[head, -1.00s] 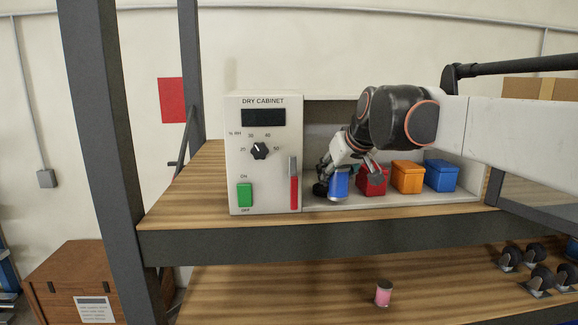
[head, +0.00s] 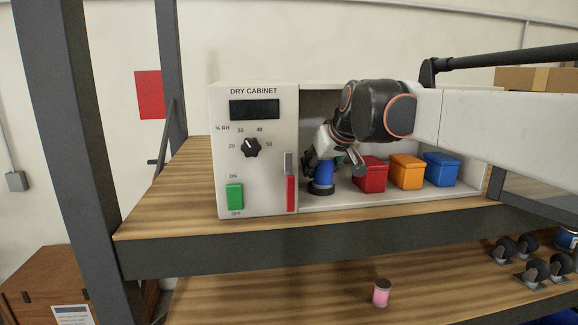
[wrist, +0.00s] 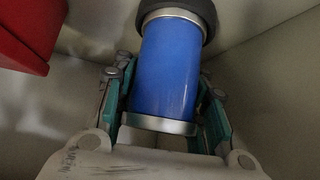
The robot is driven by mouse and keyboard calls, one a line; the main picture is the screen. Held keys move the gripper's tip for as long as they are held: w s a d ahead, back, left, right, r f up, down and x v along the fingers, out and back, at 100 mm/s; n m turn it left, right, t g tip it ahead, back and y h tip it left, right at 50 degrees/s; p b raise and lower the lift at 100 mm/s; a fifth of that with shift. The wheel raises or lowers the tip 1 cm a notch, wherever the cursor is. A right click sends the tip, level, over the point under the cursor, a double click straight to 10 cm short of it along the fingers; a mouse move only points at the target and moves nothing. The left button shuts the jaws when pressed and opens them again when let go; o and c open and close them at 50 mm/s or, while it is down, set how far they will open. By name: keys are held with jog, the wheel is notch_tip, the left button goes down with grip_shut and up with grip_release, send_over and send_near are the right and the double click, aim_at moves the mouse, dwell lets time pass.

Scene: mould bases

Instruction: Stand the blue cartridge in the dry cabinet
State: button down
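The blue cartridge (head: 324,173) has silver end rims. It stands nearly upright in the open bay of the dry cabinet (head: 222,150), with its lower end at a dark round base (head: 321,188) on the cabinet floor. In the wrist view the cartridge (wrist: 166,70) runs between my two teal finger pads, with its far end at the black ring of the base (wrist: 188,10). My gripper (wrist: 168,100) is close around it on both sides and appears shut on it. In the head view my gripper (head: 333,163) and arm hide the cartridge's upper end.
Red (head: 369,175), orange (head: 407,172) and blue (head: 440,170) lidded boxes stand to the right in the bay. The cabinet's control panel is at the left, beside the bay. A pink jar (head: 381,293) and several casters (head: 530,262) are on the lower shelf.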

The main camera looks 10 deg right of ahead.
jog(key=c, duration=1)
grip_release()
jog(key=shift+w+a+f, duration=0.15)
jog(key=shift+w+a, duration=0.05)
jog(key=shift+w, duration=0.2)
jog(key=shift+o, duration=0.2)
jog(key=shift+s+d+r, duration=0.15)
jog(key=shift+s+r, duration=0.05)
jog(key=shift+s, duration=0.25)
jog(key=shift+w, duration=0.25)
jog(key=b+v, duration=0.2)
jog(key=v, duration=1)
jog(key=s+f+m+g+h, duration=0.1)
jog(key=s+f, duration=1.1)
jog(key=f, duration=0.3)
jog(key=s+a+f+m, duration=0.1)
jog(key=s+f, duration=1.2)
jog(key=f, duration=0.3)
jog(key=shift+s+f+g+h, duration=0.25)
jog(key=shift+g+h, duration=0.15)
jog(key=shift+a, duration=0.1)
